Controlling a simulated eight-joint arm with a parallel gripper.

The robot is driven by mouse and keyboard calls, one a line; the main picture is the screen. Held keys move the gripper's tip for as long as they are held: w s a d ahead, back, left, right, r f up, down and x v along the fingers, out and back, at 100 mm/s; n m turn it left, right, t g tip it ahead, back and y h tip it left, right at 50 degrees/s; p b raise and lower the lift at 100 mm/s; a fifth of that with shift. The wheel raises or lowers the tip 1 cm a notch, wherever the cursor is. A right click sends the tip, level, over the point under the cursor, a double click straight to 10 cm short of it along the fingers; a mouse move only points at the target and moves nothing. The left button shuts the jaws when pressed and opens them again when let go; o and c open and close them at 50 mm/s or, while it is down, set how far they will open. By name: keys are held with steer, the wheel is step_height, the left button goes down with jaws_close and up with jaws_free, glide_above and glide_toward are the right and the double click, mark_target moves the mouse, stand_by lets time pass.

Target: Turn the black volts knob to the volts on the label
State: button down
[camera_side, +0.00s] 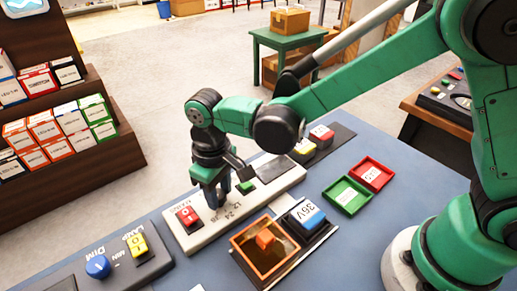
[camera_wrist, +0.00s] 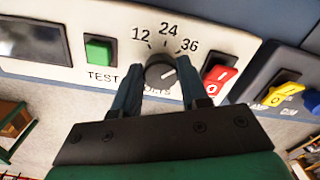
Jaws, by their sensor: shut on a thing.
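The black volts knob (camera_wrist: 160,72) sits on a white panel with 12, 24 and 36 printed in an arc above it. Its pale pointer line slants to the upper right, roughly toward the 36. My gripper (camera_wrist: 161,68) has one finger on each side of the knob and is shut on it. In the side view my gripper (camera_side: 211,188) points down at the white panel (camera_side: 262,187), and its fingers hide the knob. A blue and white block (camera_side: 307,214) beside the panel carries a label that reads 36V.
On the panel are a red 1/0 switch (camera_wrist: 218,79) and a green TEST button (camera_wrist: 98,50). An orange tray (camera_side: 237,243) holds an orange block. Green (camera_side: 347,195) and red (camera_side: 371,174) trays lie right. A DIM panel with a blue knob (camera_side: 98,266) is front left.

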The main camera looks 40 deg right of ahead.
mark_target(220, 194)
stand_by(0.4)
steer(key=shift+c, duration=2.2)
jaws_free()
steer(key=shift+r, duration=2.8)
steer(key=s+d+r+m+t, duration=0.2)
steer(key=d+t, duration=0.1)
steer(key=d, duration=0.5)
steer(key=s+d+r+m+t, duration=0.2)
steer(key=s+d+t, duration=0.1)
steer(key=d, duration=0.6)
steer(key=shift+s+d+r+m+t, duration=0.2)
steer(key=shift+s+r+m+t, duration=0.15)
steer(key=shift+t, duration=0.25)
